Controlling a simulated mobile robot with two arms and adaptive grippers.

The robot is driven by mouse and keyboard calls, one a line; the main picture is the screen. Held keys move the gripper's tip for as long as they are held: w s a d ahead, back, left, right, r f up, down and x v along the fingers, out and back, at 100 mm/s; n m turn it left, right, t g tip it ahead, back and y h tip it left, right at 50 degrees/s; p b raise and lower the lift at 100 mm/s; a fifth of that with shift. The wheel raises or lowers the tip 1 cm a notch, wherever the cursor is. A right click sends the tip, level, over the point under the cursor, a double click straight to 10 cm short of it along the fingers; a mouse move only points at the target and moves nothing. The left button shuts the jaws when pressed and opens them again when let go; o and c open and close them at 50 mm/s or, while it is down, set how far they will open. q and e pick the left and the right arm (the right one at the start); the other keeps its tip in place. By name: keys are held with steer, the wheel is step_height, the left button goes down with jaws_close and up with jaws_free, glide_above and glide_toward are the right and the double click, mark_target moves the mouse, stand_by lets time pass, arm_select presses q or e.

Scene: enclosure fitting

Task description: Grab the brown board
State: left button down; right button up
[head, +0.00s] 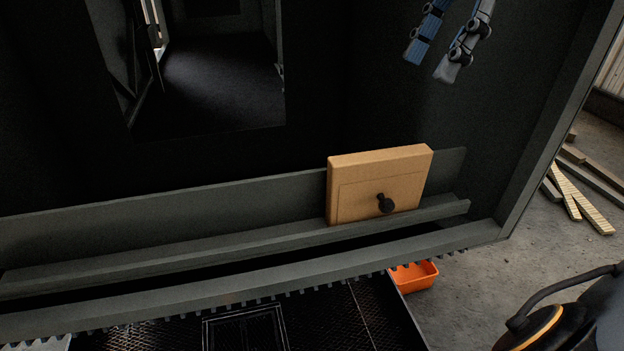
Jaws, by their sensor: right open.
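The brown board (356,199) is a light tan block with a smaller inset panel outline and a black knob (385,203) on its front. It stands upright on a grey ledge, leaning near the dark back wall, right of centre. My right gripper (431,61) is at the top right, with two fingers pointing down and left. The fingers are apart with nothing between them. It is above the board and clear of it. My left gripper is not in view.
The dark enclosure has a grey ledge (150,264) and a grey front frame (240,288) along its bottom. A dark opening (215,85) is at the upper left. An orange bin (416,277) sits below the frame. Wooden planks (584,198) lie on the concrete floor at right.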

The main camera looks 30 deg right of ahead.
glide_above(386, 154)
steer(key=d, duration=0.3)
steer(key=f, duration=0.7)
steer(key=shift+s+a+f, duration=0.15)
steer(key=shift+s+f, duration=0.05)
steer(key=shift+s, duration=0.1)
steer(key=shift+w+a+f, duration=0.1)
steer(key=shift+a+f, duration=0.2)
steer(key=shift+f, duration=0.15)
steer(key=x, duration=0.5)
steer(key=shift+f, duration=0.1)
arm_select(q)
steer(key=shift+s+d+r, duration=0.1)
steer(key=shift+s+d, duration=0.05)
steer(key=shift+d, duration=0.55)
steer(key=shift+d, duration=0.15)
arm_select(e)
steer(key=shift+f, duration=0.25)
jaws_close()
